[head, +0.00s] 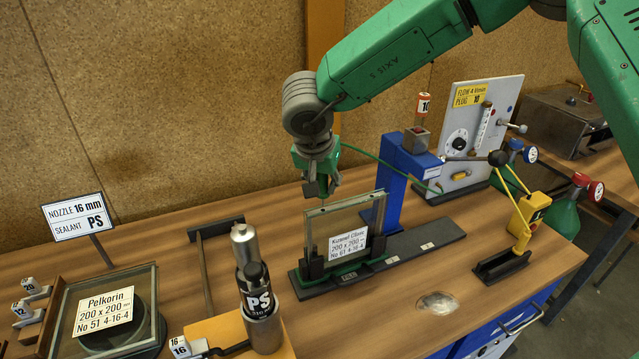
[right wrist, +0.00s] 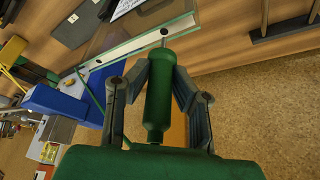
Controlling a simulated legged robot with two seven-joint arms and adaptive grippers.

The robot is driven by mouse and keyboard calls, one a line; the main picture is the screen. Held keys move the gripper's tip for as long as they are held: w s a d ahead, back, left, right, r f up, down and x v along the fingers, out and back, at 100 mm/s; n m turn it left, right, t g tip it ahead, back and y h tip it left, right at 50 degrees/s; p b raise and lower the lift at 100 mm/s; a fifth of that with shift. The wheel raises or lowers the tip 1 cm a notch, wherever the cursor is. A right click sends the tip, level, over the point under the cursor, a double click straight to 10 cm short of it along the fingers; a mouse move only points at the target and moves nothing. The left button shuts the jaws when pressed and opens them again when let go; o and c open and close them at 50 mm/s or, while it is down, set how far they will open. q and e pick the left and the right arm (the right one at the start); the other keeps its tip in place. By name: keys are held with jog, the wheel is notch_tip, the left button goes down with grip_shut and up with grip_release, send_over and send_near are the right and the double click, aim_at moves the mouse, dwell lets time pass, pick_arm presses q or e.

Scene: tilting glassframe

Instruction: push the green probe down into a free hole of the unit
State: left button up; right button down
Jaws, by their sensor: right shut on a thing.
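The glass unit (head: 374,207), labelled "200 x 200, No 61 4-16-4", stands upright in a dark holder (head: 425,241) on the bench. Its top edge (right wrist: 130,46) crosses the right wrist view and shows a small dark hole (right wrist: 108,58). My right gripper (head: 318,187) is above the unit's left part, pointing down. In the right wrist view its fingers are shut around the green probe (right wrist: 159,95). The probe's thin tip lies over or at the unit's edge; I cannot tell whether it is inside a hole. My left gripper is not in view.
A PS bottle (head: 262,320) stands in front on the left, and a framed "Pelkorin" pane (head: 65,305) lies further left. A yellow lever tool (head: 531,214) stands right.

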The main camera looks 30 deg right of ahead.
jog(key=shift+d, duration=0.25)
jog(key=shift+a+r, duration=0.1)
jog(key=shift+d+f, duration=0.2)
jog(key=shift+f, duration=0.1)
jog(key=shift+f, duration=0.4)
jog(key=c, duration=1.3)
grip_release()
jog(key=shift+a, duration=0.1)
